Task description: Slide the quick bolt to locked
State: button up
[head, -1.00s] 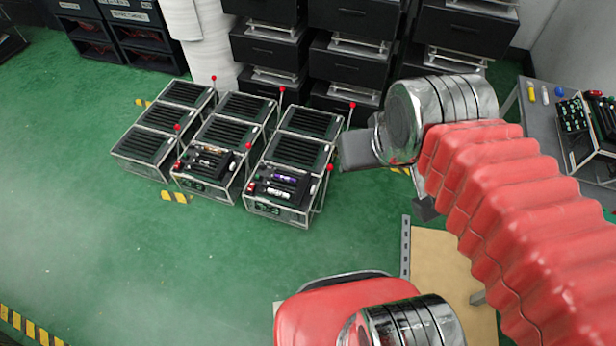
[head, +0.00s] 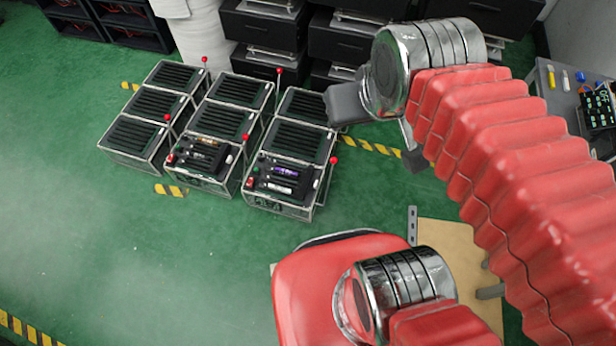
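Rows of low metal-framed fixtures with black slatted tops stand on the green floor, left of my arm. Several have upright levers with red ball ends. The front right fixture (head: 285,186) has a black panel with a purple and a white cylinder, and a red-ball lever (head: 334,160) at its right side. The front middle fixture (head: 203,157) has a similar panel. I cannot make out which part is the quick bolt. The grey end of my arm, seemingly my gripper (head: 350,103), is in front of the back right fixture and hides part of it. Its fingers are not clear.
Black drawer cabinets (head: 355,42) stand behind the fixtures. A grey table (head: 560,100) with small bottles is at the far right. A tan board (head: 455,265) lies near my base. Yellow-black floor marks (head: 370,146) show beside the fixtures. The floor at left is clear.

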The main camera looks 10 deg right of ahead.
aim_at(307, 184)
jog(key=k, duration=0.65)
jog(key=u, duration=0.4)
jog(key=i, duration=1.05)
jog(key=u, duration=0.35)
